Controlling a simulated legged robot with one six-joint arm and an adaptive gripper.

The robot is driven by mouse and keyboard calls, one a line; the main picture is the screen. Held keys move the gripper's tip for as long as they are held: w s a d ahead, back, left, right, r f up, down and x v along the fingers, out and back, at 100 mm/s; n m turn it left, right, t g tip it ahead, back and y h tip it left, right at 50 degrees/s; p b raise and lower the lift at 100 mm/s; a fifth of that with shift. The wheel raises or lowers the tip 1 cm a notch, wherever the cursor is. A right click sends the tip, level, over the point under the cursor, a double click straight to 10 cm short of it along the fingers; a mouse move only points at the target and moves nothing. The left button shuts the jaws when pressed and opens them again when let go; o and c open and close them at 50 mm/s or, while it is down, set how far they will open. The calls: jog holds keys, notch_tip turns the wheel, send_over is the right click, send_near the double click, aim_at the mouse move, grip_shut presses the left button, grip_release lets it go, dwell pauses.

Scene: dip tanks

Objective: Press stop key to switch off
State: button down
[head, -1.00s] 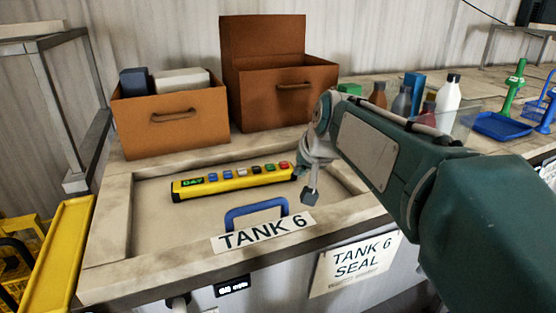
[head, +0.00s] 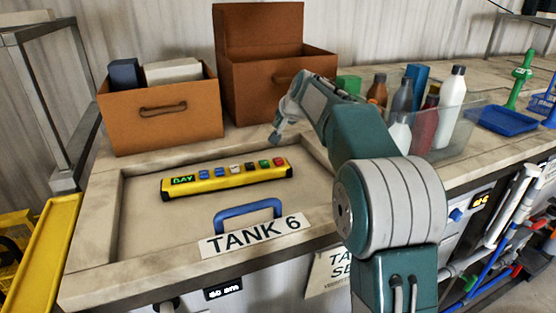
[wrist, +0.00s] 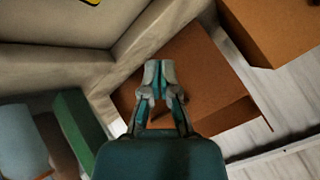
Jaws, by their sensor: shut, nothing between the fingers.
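A yellow key bar (head: 222,183) lies on the lid of tank 6, with a lit display reading "DAY" (head: 183,179) at its left end. A row of small coloured keys runs along its top, ending in a red key (head: 279,162) at the right beside a green key (head: 265,163). Key labels are too small to read. My gripper (head: 273,140) is shut and empty, behind and above the bar's right end, apart from it. In the wrist view, my gripper (wrist: 158,66) shows over a brown box, and only a corner of the bar (wrist: 90,1) shows.
An open brown box (head: 160,124) and a taller brown box (head: 278,88) stand behind the lid. A blue handle (head: 248,213) is in front of the bar. A clear bin of bottles (head: 452,145) stands right, beyond my arm. The lid around the bar is clear.

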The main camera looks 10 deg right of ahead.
aim_at(279, 161)
jog(key=shift+f, duration=0.1)
jog(key=shift+f, duration=4.35)
jog(key=shift+f, duration=0.1)
jog(key=shift+s+f, duration=0.1)
jog(key=shift+f, duration=0.15)
jog(key=shift+f, duration=0.45)
jog(key=shift+r, duration=0.9)
jog(key=shift+r, duration=0.1)
